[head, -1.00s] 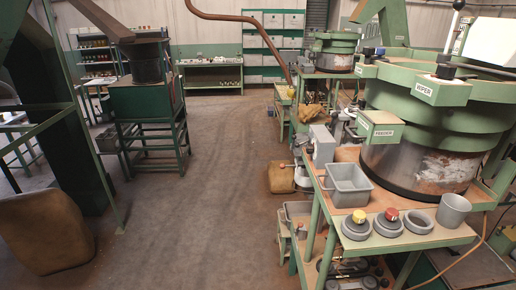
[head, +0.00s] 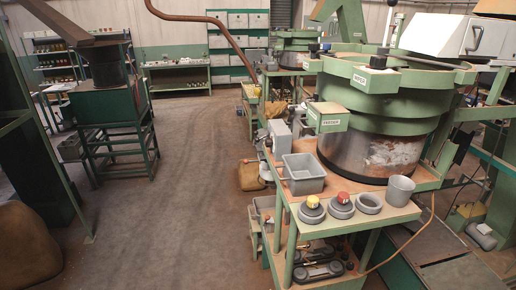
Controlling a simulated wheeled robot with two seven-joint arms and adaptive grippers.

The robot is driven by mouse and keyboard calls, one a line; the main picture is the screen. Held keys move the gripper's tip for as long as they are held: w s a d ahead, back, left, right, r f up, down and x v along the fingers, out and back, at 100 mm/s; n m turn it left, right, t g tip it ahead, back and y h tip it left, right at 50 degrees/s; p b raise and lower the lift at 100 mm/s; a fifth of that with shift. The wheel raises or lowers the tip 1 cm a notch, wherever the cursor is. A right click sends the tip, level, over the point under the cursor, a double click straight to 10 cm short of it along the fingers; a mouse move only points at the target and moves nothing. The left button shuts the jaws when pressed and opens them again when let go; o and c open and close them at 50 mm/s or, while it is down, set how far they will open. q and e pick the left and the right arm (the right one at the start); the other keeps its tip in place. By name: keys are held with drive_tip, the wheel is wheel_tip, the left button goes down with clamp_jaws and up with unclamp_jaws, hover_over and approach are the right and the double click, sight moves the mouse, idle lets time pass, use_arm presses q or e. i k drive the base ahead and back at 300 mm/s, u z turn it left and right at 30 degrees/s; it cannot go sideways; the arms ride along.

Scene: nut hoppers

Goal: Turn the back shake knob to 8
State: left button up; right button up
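No knob marked "shake" can be made out in the head view. The near hopper (head: 380,108) is a large green ringed bowl with a clear lower band, standing on a green bench. Its plates read "WIPER" (head: 361,79) and "FEEDER" (head: 331,122). A pale box (head: 487,36) with a small dark part on its face is at the upper right; no scale is readable on it. A second green hopper (head: 291,47) stands farther back. Neither of my grippers is in view.
The green bench (head: 344,221) carries a grey bin (head: 303,175), a yellow-topped button (head: 313,202), a red-topped button (head: 342,198), a grey ring (head: 369,202) and a grey cup (head: 400,190). Open floor (head: 180,200) lies left of it. A brown sack (head: 28,250) sits at lower left.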

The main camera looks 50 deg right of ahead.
sight(269, 143)
drive_tip(key=z, duration=0.05)
drive_tip(key=k, duration=0.5)
drive_tip(key=z, duration=0.7)
